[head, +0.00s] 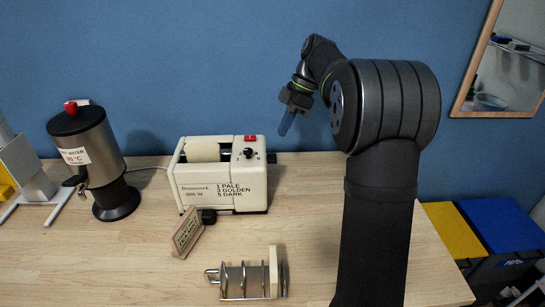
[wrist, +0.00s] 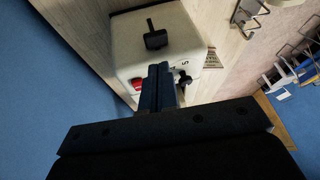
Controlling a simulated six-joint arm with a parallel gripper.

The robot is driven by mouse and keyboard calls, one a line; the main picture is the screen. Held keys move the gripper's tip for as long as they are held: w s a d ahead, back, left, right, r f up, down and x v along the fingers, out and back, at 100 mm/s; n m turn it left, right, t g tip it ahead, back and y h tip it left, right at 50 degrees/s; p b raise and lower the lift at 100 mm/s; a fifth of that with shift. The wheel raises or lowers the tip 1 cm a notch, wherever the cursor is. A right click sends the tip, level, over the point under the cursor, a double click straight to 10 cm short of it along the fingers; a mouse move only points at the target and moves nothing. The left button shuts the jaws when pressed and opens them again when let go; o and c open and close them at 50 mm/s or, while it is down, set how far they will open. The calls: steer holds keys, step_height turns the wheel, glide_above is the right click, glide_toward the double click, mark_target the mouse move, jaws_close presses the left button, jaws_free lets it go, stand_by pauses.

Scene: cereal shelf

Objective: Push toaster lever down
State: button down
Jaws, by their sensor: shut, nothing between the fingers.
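The cream toaster (head: 203,188) stands on the wooden counter, with a pale slice (head: 202,151) showing at its top. A black lever (wrist: 155,38) sticks out from the toaster's end face in the wrist view; in the head view a dark bit (head: 272,157) shows at the toaster's right end. A red switch (head: 250,138) and a black dial (head: 248,153) are on the toaster's right part. My gripper (head: 285,128) is shut and empty, pointing down above and right of the toaster. In the wrist view its fingers (wrist: 160,85) overlap the toaster; the lever appears beyond them, apart.
A metal water urn (head: 92,150) stands left of the toaster. A small sign (head: 187,232) and a dark block (head: 208,216) are at the toaster's front. A wire rack (head: 235,283) with a slice (head: 273,270) lies nearer.

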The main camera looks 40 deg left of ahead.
mark_target(273, 156)
steer(key=shift+w+d+r+n, duration=0.15)
steer(key=shift+w+n, duration=0.1)
steer(key=shift+n, duration=0.4)
steer(key=shift+w+d+f+n, duration=0.15)
steer(key=shift+w+n, duration=0.1)
steer(key=shift+n, duration=0.4)
steer(key=shift+r, duration=0.1)
steer(key=shift+x, duration=3.5)
steer(key=shift+a, duration=0.1)
